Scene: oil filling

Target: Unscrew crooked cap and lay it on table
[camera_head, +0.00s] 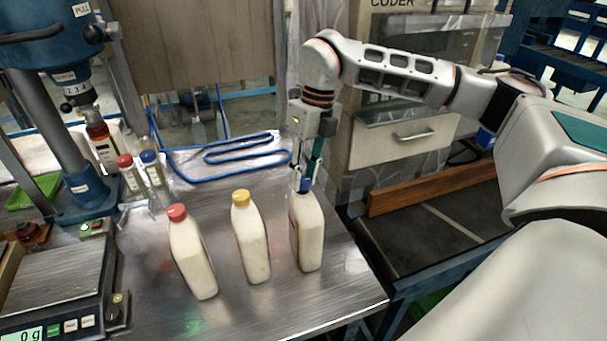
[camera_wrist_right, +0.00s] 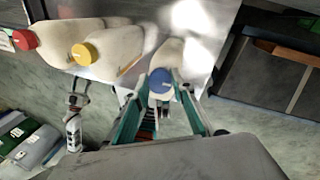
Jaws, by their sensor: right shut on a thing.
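Three cream-coloured bottles stand upright on the metal table (camera_head: 345,290). The left bottle (camera_head: 195,262) has a red cap (camera_head: 176,212), the middle bottle (camera_head: 252,250) a yellow cap (camera_head: 241,197). The right bottle (camera_head: 308,238) has a blue cap (camera_head: 306,185). My right gripper (camera_head: 305,183) points down from above and is shut on the blue cap, at the bottle's neck. In the right wrist view the blue cap (camera_wrist_right: 160,80) lies between the two fingers. I cannot tell whether it sits crooked on the neck. My left gripper is out of view.
A scale (camera_head: 55,285) stands at the table's left. Behind it are a blue press (camera_head: 60,120) and several small bottles (camera_head: 140,172). A blue hose (camera_head: 215,160) lies at the back. Bare table lies in front of the bottles; its right edge is close to the right bottle.

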